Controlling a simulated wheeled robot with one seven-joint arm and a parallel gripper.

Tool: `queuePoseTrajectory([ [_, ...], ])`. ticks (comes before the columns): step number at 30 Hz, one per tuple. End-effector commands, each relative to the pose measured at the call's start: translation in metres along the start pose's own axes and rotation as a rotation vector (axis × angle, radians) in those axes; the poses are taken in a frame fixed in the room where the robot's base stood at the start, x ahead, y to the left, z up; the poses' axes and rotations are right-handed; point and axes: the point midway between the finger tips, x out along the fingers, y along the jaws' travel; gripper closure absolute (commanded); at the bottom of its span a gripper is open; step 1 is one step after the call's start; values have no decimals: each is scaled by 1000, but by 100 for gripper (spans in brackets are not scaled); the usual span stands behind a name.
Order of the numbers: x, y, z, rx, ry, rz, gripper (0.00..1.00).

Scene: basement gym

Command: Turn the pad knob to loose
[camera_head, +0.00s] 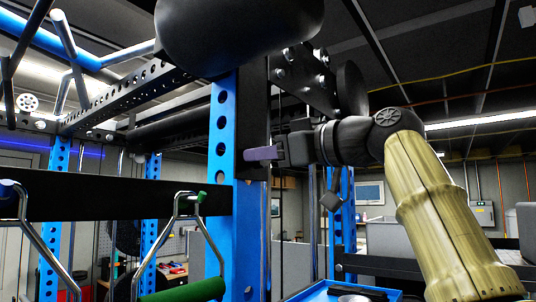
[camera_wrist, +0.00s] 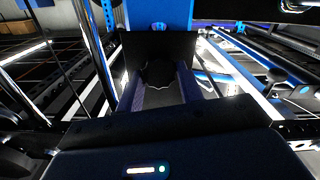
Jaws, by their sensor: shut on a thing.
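The pad knob (camera_wrist: 157,73) is a dark, round, lobed knob against a black plate, in the upper middle of the wrist view. My gripper (camera_wrist: 158,82) has its two purple-sided fingers on either side of the knob and is shut on it. In the head view my gripper (camera_head: 250,154) reaches in from the right, with its purple finger against the black bracket (camera_head: 254,110) beside the blue upright (camera_head: 222,130). The knob is hidden there. A big black pad (camera_head: 235,32) is above my gripper. I cannot read any loose or tight mark.
A black crossbar (camera_head: 120,205) and a metal handle with a green grip (camera_head: 190,290) are left of the blue upright. Vertical cables and rods stand close behind my gripper. A blue tray (camera_head: 320,293) is below. More rack posts and bars fill the left.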

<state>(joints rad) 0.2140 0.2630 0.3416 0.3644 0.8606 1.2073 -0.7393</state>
Motion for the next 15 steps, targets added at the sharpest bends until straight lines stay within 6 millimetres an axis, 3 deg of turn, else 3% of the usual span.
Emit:
queuePoseTrajectory([
  [15,1,1,5,-50,-11,-3,86],
])
